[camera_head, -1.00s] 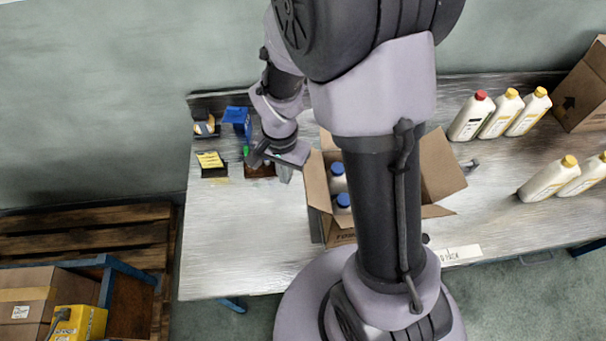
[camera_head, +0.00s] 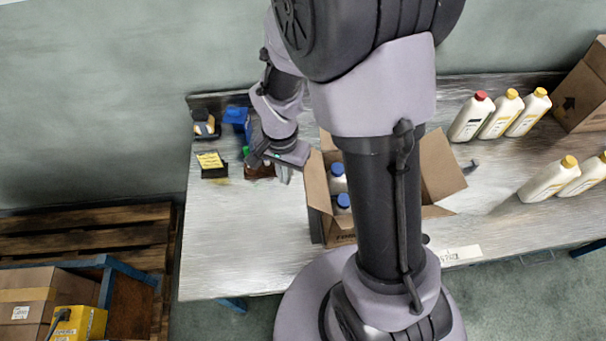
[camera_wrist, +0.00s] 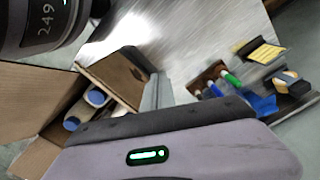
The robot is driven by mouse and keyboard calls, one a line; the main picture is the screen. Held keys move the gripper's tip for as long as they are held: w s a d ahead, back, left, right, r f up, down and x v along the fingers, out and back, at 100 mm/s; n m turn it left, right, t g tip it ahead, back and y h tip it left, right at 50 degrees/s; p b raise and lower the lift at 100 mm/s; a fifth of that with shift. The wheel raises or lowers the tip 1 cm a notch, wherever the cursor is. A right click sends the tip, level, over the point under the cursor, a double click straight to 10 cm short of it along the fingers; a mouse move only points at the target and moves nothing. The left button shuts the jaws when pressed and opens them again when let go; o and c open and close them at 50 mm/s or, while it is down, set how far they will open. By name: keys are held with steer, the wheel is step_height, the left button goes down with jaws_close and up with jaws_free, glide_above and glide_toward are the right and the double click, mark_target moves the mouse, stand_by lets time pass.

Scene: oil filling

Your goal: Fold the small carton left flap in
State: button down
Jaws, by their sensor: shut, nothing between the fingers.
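The small carton (camera_head: 340,234) stands open on the table, partly hidden behind my arm. Its left flap (camera_head: 317,186) stands up at the carton's left side. In the wrist view a flap (camera_wrist: 118,76) stands beside my fingers, but I cannot tell whether they touch it. White bottles with blue caps (camera_head: 338,169) stand inside the carton; they also show in the wrist view (camera_wrist: 95,97). My gripper (camera_head: 285,175) is shut and empty, just left of the carton. Its fingers (camera_wrist: 156,92) point toward the table in the wrist view.
Markers in a holder (camera_wrist: 222,84), a yellow note pad (camera_head: 210,160) and a blue item (camera_head: 237,115) lie left of my gripper. White jugs (camera_head: 502,113) and a brown box (camera_head: 585,90) stand at the right. The front left of the table is clear.

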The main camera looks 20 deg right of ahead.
stand_by(0.4)
steer(key=s+d, duration=0.2)
steer(key=d, duration=0.6)
steer(key=s+d, duration=0.3)
steer(key=d, duration=0.5)
steer(key=shift+s+d, duration=0.25)
steer(key=shift+d, duration=0.1)
steer(key=shift+f, duration=0.1)
step_height(320, 180, down, 2)
steer(key=shift+f+b, duration=0.2)
steer(key=shift+b, duration=1.05)
steer(key=shift+r, duration=0.1)
step_height(320, 180, up, 11)
steer(key=p, duration=0.8)
